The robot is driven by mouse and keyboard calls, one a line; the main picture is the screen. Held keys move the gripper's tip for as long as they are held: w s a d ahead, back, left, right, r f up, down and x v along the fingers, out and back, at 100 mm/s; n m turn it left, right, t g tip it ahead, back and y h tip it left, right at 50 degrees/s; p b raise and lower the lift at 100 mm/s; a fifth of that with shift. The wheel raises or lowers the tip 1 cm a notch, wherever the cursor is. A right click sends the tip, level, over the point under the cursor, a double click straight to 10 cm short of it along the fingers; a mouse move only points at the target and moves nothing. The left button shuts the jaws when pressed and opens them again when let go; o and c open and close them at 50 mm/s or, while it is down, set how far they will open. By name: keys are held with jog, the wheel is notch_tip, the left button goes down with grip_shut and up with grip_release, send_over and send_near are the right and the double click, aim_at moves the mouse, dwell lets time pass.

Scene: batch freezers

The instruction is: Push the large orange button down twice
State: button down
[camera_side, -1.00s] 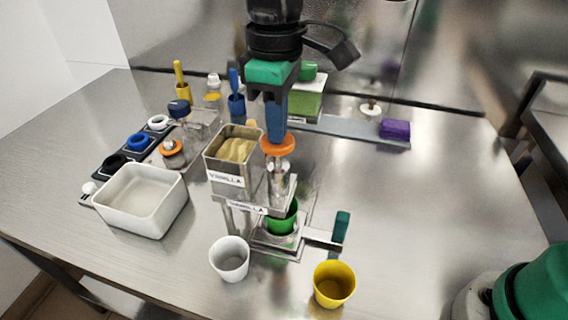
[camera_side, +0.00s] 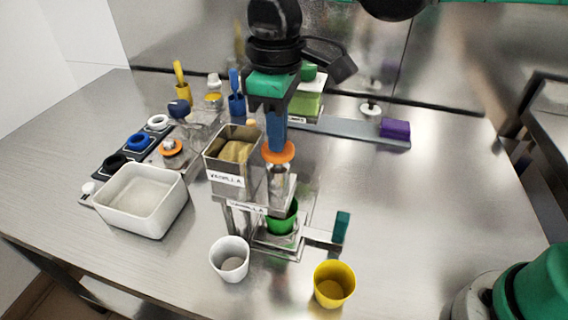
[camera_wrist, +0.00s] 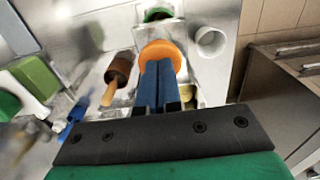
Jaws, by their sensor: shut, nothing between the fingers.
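The large orange button (camera_side: 278,153) is a flat round cap on a metal post of the dispenser, beside the square vanilla container (camera_side: 225,179). My gripper (camera_side: 277,147) is above it, its blue fingers shut together and empty, pointing down. The fingertips appear to touch the button's top. In the wrist view the orange button (camera_wrist: 152,50) lies right at the tips of the blue fingers (camera_wrist: 158,66), which hide part of it. A green cup (camera_side: 283,222) stands under the dispenser, below the button.
A white cup (camera_side: 230,260) and a yellow cup (camera_side: 334,285) stand in front of the dispenser. A white tub (camera_side: 140,200) is at left. A green block (camera_side: 306,103) and a purple block (camera_side: 395,128) are behind. The table's right side is mostly clear.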

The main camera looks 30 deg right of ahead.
jog(key=shift+r, duration=2.15)
jog(key=shift+f, duration=0.1)
jog(key=shift+f, duration=1.9)
jog(key=shift+r, duration=2)
jog(key=shift+r, duration=0.1)
